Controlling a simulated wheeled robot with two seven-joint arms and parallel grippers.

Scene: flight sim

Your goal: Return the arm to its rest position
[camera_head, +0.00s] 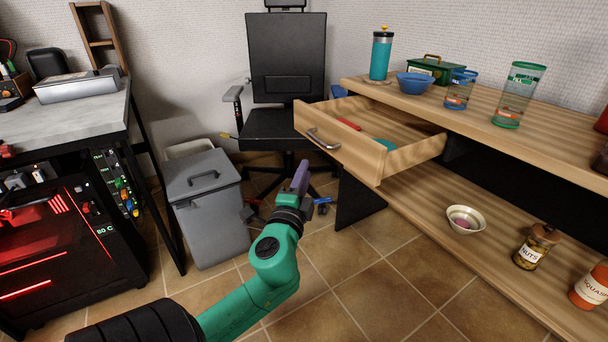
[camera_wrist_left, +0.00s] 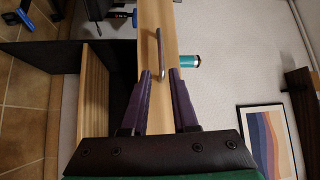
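My left arm is green and comes in from the lower left of the head view. Its gripper (camera_head: 301,178) has purple fingers and hangs over the floor in front of the open wooden drawer (camera_head: 374,160). In the left wrist view the two fingers of the left gripper (camera_wrist_left: 160,76) stand apart with nothing between them. Beyond them is the drawer front with its metal handle (camera_wrist_left: 160,50), apart from the fingers as far as I can tell. My right gripper is not in view.
The drawer sticks out from the wooden desk (camera_head: 474,105) and holds a red and a teal item. An office chair (camera_head: 286,75) stands behind my gripper. A grey bin (camera_head: 207,210) stands left of it. A lower shelf (camera_head: 440,195) holds a bowl (camera_head: 465,220) and jars. Tiled floor is clear in front.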

